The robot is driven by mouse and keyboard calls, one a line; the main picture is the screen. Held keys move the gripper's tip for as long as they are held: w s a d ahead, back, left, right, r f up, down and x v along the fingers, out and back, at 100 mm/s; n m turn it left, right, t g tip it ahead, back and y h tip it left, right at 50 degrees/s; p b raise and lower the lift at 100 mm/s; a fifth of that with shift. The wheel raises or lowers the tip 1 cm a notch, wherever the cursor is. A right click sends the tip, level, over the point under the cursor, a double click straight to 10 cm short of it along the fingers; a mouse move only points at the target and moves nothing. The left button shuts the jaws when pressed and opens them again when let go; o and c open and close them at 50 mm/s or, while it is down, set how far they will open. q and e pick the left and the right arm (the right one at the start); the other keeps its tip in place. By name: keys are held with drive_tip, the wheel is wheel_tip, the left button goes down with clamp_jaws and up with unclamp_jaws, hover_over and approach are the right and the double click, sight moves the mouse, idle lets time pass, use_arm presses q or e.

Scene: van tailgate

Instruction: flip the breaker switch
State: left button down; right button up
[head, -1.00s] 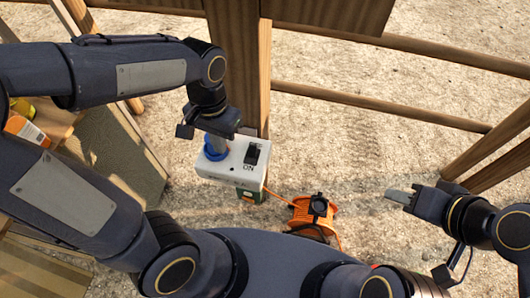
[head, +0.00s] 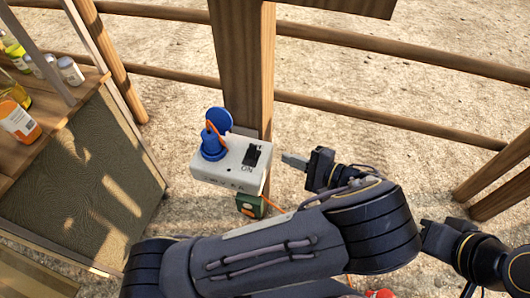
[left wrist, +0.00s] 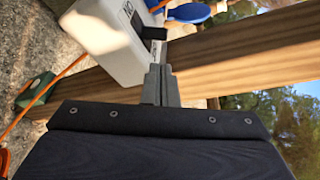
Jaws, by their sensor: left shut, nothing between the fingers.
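The pale grey breaker box (head: 205,174) is fixed to a wooden post. Its black switch (head: 252,155) sits on the top face above the letters "ON"; I cannot tell which way it is set. A blue socket (head: 212,148) with a raised blue cap (head: 219,120) is left of the switch. My left gripper (head: 290,159) is shut and empty, right of the box, its tips pointing at the switch side and apart from it. In the left wrist view the shut fingertips (left wrist: 158,72) are just below the switch (left wrist: 150,32).
The wooden post (head: 240,60) rises behind the box, with fence rails (head: 400,125) running right. A green box (head: 250,205) with an orange cable is below. A wooden shelf (head: 75,97) with several bottles stands at left. Sandy ground is open beyond.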

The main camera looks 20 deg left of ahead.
sight(264, 153)
use_arm(q)
drive_tip(key=shift+d+f+t, duration=0.15)
drive_tip(key=shift+d+t, duration=0.15)
drive_tip(key=shift+d, duration=0.05)
drive_tip(key=shift+w+a, duration=0.1)
drive_tip(key=x, duration=1)
drive_tip(key=shift+p, duration=0.3)
drive_tip(key=shift+b, duration=0.4)
